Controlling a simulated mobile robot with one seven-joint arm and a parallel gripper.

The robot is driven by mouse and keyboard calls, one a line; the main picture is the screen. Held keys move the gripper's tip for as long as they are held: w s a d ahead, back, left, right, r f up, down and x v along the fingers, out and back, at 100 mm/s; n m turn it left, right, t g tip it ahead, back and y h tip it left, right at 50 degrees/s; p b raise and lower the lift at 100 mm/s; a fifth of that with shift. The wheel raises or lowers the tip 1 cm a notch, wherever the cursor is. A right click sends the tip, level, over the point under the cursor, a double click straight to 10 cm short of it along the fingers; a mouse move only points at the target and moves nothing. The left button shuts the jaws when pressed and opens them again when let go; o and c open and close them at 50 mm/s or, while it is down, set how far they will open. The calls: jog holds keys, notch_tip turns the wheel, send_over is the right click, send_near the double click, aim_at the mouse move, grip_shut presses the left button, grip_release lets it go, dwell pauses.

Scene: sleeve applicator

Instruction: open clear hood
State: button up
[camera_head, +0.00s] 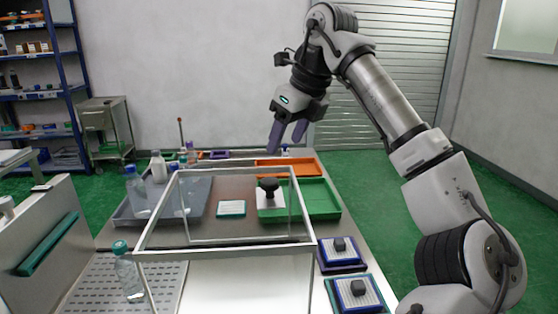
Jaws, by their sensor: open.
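The clear hood (229,248) is a see-through box with a pale frame in the middle of the bench. Its top and front edges show, and it looks closed down over the work area. A black-knobbed tool (269,193) on a white block and a small white pad (231,208) show through or behind the frame. My gripper (287,137) hangs in the air above the far part of the bench, above and beyond the hood. Its two fingers point down, apart and empty. It is not touching the hood.
A grey tray (200,198) with bottles stands left, an orange tray (302,163) and a green tray (324,203) at the back right. Blue pads with dark blocks (357,289) lie at the front right. A bottle (128,275) stands front left of the hood.

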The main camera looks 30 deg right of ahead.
jog(key=shift+v, duration=1.45)
